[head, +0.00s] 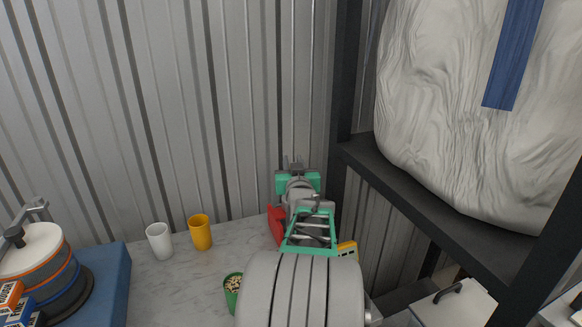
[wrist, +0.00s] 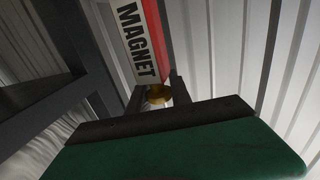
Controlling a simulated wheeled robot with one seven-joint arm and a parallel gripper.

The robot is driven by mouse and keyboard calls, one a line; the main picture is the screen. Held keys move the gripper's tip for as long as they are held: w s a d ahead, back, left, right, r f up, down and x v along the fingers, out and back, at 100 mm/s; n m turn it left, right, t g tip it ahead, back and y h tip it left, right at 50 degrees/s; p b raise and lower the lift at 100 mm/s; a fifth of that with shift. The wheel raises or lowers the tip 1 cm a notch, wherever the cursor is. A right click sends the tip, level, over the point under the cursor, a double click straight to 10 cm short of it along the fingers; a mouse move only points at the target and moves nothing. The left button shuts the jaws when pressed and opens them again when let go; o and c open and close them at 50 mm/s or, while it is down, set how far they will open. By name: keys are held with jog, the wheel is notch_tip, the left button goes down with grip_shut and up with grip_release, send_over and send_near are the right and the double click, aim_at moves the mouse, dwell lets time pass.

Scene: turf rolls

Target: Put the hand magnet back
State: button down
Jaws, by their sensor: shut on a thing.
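The hand magnet (wrist: 138,45) shows in the wrist view as a long block with a white face lettered MAGNET and a red side. A round brass-coloured end (wrist: 159,95) sits at its near end, between the dark fingers of my gripper (wrist: 160,92). My gripper is shut on this end. In the head view my gripper (head: 293,163) is in front of the corrugated wall, above the back of the counter. A red part (head: 277,224) shows at its lower left, probably the magnet's side. My arm hides the rest.
A white cup (head: 160,241), a yellow cup (head: 200,233) and a green pot (head: 232,291) stand on the marble counter (head: 175,290), left of my arm. A dark rack (head: 430,205) with a big wrapped bundle (head: 470,120) is close on the right.

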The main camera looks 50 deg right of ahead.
jog(key=shift+a, duration=0.1)
jog(key=shift+f, duration=0.3)
jog(key=c, duration=1.2)
grip_release()
jog(key=shift+o, duration=0.2)
jog(key=shift+s+r+p, duration=0.1)
jog(key=shift+p, duration=0.6)
jog(key=f+b+v, duration=0.1)
jog(key=b+v, duration=0.1)
jog(key=v, duration=0.5)
jog(key=shift+a, duration=0.6)
